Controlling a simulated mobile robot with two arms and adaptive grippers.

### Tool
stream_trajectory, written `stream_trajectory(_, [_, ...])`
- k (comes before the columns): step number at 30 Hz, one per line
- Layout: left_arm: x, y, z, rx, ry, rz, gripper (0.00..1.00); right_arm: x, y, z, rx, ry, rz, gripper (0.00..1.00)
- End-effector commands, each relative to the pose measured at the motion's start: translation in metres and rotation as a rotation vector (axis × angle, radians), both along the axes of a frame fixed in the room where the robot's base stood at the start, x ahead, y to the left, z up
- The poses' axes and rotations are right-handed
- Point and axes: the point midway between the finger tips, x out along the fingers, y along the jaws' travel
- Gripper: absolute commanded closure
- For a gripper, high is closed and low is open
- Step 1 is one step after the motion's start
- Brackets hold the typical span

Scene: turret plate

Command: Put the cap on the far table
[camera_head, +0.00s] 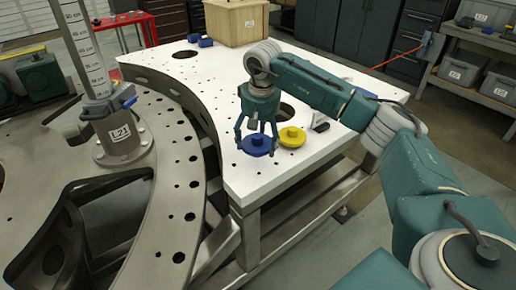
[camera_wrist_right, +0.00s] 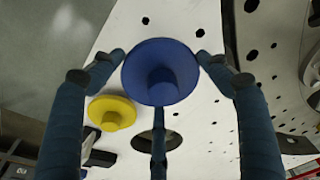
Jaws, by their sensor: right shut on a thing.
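A blue round cap with a central knob (camera_head: 255,147) is at the white table plate, near its front corner. My right gripper (camera_head: 257,138) reaches down over it with its fingers around the rim, shut on it. In the right wrist view the blue cap (camera_wrist_right: 160,72) sits between the fingers. I cannot tell whether it touches the plate or is slightly above it. A yellow cap of like shape (camera_head: 292,137) lies on the plate just right of the blue one; it also shows in the wrist view (camera_wrist_right: 111,113). My left gripper is not in view.
The white plate (camera_head: 240,185) has holes. A wooden box (camera_head: 236,22) and small blue parts (camera_head: 200,41) stand at its far end. A grey curved plate with a post (camera_head: 122,135) is on the left. A shelf with grey bins (camera_head: 458,72) is at the far right.

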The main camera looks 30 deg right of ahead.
Motion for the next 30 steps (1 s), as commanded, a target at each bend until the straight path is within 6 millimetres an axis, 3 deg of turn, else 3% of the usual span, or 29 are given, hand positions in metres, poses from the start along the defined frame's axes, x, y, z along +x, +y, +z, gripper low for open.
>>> stream_trajectory(8, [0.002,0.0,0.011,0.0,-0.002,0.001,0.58,-0.001,0.0,-0.037,0.0,0.003,0.0,0.56])
stream_trajectory(16, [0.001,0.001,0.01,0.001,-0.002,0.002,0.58,0.0,0.0,-0.041,0.0,0.0,0.0,0.56])
stream_trajectory(17, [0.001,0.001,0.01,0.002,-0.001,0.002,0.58,-0.001,0.0,-0.041,-0.001,0.001,0.0,0.2])
stream_trajectory(19, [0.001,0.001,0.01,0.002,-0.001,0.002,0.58,0.0,0.0,-0.041,0.0,0.001,0.0,0.06])
stream_trajectory(30, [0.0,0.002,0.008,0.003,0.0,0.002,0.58,-0.001,0.0,-0.038,0.0,0.0,0.0,0.05])
